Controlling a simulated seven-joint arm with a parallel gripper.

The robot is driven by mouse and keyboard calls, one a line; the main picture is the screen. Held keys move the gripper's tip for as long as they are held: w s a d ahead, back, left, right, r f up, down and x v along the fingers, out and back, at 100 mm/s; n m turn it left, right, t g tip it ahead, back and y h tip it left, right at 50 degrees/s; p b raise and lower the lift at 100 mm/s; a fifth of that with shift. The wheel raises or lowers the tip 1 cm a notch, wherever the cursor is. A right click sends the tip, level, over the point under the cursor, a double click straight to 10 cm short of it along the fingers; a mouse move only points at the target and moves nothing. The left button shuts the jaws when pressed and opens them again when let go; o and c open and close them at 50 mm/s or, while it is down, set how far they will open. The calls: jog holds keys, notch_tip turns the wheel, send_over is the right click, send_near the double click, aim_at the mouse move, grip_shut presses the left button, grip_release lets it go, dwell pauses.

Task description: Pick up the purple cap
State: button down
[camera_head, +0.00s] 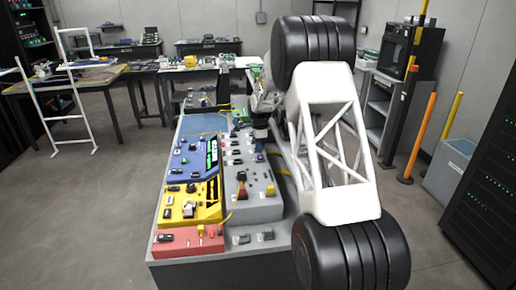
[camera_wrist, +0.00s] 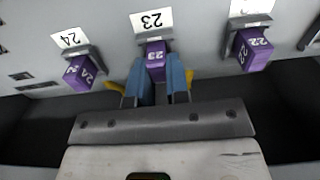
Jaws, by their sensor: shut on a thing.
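Several purple caps sit on a grey panel in the wrist view. The purple cap marked 23 (camera_wrist: 155,58) is between the blue fingers of my gripper (camera_wrist: 158,75), which are shut on it. It is at the label 23, still close against its black holder. A purple cap marked 24 (camera_wrist: 80,72) is to the left, at label 24. A purple cap marked 22 (camera_wrist: 252,50) is to the right, at label 22. In the head view, my arm blocks part of the bench and my gripper's fingers cannot be made out.
The bench holds a blue panel (camera_head: 187,160), a yellow panel (camera_head: 185,205), a red panel (camera_head: 188,243) and a grey panel (camera_head: 252,215) with knobs. Yellow cables run over it. A grey cabinet (camera_head: 378,120) and an orange post (camera_head: 420,138) stand to the right.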

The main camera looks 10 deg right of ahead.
jog(key=shift+r, duration=0.15)
notch_tip(320, 180, up, 10)
jog(key=shift+f, duration=0.1)
dwell(0.5)
dwell(0.4)
jog(key=c, duration=1.7)
grip_release()
grip_shut()
jog(key=w+a+f, duration=0.2)
jog(key=w+a, duration=0.6)
jog(key=a, duration=0.2)
jog(key=shift+f, duration=0.3)
jog(key=shift+f, duration=0.2)
jog(key=shift+f, duration=2.95)
jog(key=shift+f, duration=0.55)
